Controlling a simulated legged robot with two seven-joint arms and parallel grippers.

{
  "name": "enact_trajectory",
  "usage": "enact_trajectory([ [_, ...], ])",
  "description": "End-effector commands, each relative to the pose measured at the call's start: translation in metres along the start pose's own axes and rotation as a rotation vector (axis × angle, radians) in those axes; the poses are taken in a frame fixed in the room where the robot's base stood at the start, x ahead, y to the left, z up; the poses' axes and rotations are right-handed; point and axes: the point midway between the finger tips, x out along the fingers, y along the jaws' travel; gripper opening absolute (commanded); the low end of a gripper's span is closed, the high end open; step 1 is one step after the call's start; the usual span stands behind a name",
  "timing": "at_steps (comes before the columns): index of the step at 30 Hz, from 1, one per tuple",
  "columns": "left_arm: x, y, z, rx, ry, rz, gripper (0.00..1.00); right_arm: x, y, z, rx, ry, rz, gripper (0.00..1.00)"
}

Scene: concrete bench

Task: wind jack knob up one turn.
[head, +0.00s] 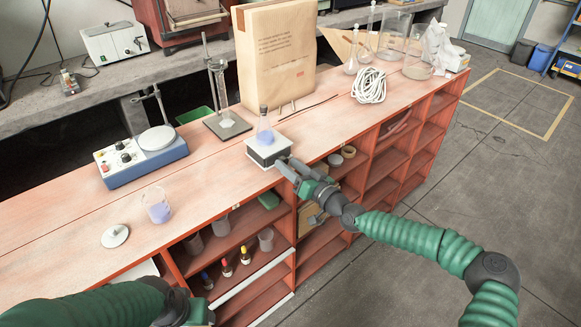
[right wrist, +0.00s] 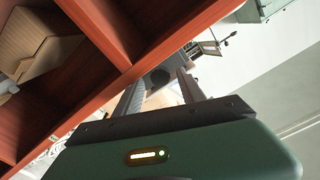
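My right gripper (head: 287,168) is at the jack's front right side, by the shelf edge. In the right wrist view its two fingers (right wrist: 160,80) stand apart, with a dark round shape (right wrist: 159,77), which looks like the jack knob, between or just beyond them. I cannot tell whether they touch it. My left gripper (head: 190,308) is low at the bottom left, mostly cut off.
A paper bag (head: 279,60) and coiled white cord (head: 369,86) stand behind and right. Red shelves (head: 385,165) lie below the bench top.

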Motion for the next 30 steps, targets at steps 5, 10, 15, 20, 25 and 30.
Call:
enact_trajectory([
  [5,0.000,0.000,0.000,0.000,0.000,0.000,0.60,0.000,0.001,0.002,0.001,-0.004,0.001,0.49],
  [10,-0.002,0.000,0.000,0.000,0.000,0.000,0.60,0.000,0.000,0.002,-0.007,-0.006,0.001,0.49],
  [15,-0.028,0.000,-0.006,0.000,0.000,0.000,0.60,0.000,-0.003,-0.005,-0.145,-0.006,0.001,0.49],
  [20,-0.068,0.000,-0.016,0.000,0.000,0.000,0.60,-0.001,-0.005,-0.009,-0.386,-0.005,0.001,0.49],
  [25,-0.071,0.000,-0.017,0.000,0.000,0.000,0.60,-0.027,0.001,0.001,-0.502,-0.004,0.000,0.49],
  [30,-0.069,0.000,-0.016,0.000,-0.001,0.000,0.60,-0.068,0.001,0.002,-0.500,-0.003,0.000,0.49],
])
